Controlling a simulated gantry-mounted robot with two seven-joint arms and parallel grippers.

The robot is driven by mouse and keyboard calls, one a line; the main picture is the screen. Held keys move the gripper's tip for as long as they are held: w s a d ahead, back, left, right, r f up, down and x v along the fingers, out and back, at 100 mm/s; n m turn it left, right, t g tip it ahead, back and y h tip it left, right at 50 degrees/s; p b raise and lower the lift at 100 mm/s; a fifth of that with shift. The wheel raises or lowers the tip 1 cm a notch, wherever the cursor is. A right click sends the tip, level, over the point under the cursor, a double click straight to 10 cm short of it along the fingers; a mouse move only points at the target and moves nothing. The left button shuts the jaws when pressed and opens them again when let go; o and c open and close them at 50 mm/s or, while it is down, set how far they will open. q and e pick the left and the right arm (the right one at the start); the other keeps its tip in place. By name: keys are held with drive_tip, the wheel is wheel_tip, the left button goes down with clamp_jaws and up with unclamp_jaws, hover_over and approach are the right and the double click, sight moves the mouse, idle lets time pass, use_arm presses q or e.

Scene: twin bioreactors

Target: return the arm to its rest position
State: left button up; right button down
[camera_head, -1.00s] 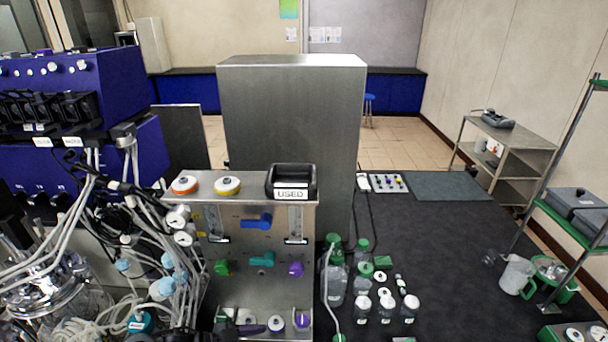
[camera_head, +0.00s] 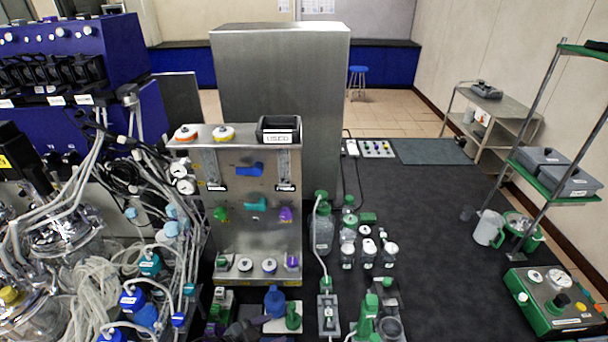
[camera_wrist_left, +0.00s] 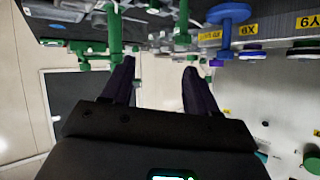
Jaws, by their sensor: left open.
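My left gripper (camera_wrist_left: 158,72) is open in the left wrist view, its two dark fingers apart with nothing between them. Green and blue fittings and yellow labels of the equipment show above and right of the fingers. In the head view a small dark part of my left gripper (camera_head: 240,329) shows at the bottom edge, in front of the steel panel (camera_head: 230,243) with coloured knobs. Most of my left arm is out of view. My right gripper is in neither view.
Glass vessels and tangled tubing (camera_head: 95,258) crowd the left. Capped bottles (camera_head: 322,232) stand right of the panel. A green-framed control box (camera_head: 550,297) is at the lower right. The dark bench top (camera_head: 440,240) between them is largely clear.

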use_arm(q)
drive_tip(key=s+a+n+g+y, duration=0.2)
drive_tip(key=s+a+n+y, duration=0.35)
drive_tip(key=s, duration=0.65)
drive_tip(key=s+a+n+g+y, duration=0.2)
drive_tip(key=s+a+n+y, duration=0.2)
drive_tip(key=s+a, duration=0.55)
drive_tip(key=w+d+p+v, duration=0.1)
drive_tip(key=p+v, duration=1.5)
drive_tip(key=v, duration=0.1)
drive_tip(key=shift+w+d+r+p, duration=0.25)
drive_tip(key=shift+r+p, duration=0.05)
drive_tip(key=shift+r, duration=0.15)
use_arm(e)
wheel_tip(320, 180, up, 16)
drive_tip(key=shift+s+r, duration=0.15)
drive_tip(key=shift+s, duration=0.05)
